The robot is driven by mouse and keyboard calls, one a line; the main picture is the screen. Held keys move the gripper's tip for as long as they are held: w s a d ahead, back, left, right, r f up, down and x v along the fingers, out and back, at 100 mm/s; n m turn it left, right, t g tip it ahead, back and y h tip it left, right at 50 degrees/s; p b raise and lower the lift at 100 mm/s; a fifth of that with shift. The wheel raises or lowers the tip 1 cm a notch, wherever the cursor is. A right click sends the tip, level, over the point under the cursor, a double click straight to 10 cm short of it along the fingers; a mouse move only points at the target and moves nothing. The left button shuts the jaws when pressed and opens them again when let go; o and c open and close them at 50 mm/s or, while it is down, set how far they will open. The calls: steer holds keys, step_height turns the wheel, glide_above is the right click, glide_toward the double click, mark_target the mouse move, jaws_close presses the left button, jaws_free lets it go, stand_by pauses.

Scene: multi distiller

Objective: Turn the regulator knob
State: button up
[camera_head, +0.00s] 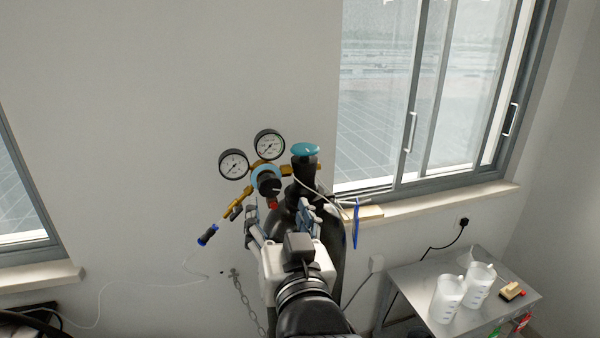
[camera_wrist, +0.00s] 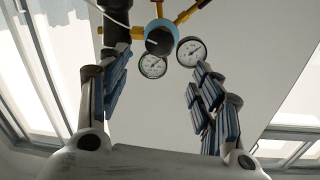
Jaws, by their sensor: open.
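The regulator knob (camera_head: 268,184) is round and dark with a light blue ring, on the brass regulator below two white dial gauges. In the wrist view the knob (camera_wrist: 159,41) shows at the top, beyond and between the fingers, with a gap to them. My gripper (camera_head: 282,215) is open and empty, in front of and just below the regulator. In the wrist view its two fingers (camera_wrist: 158,85) stand wide apart. The gas cylinder (camera_head: 332,240) stands behind my gripper, partly hidden by it, with a teal valve handwheel (camera_head: 305,149) on top.
A thin white hose runs left from the regulator's blue-black fitting (camera_head: 207,235). A chain (camera_head: 247,305) hangs on the wall. A blue clip-like item (camera_head: 356,222) is right of the cylinder. A metal table (camera_head: 408,285) with two white jugs stands right. Windows flank the wall.

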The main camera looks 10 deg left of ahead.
mark_target(270, 187)
steer(key=b+x, duration=0.1)
steer(key=x, duration=0.9)
steer(key=shift+f, duration=0.2)
steer(key=c, duration=1.1)
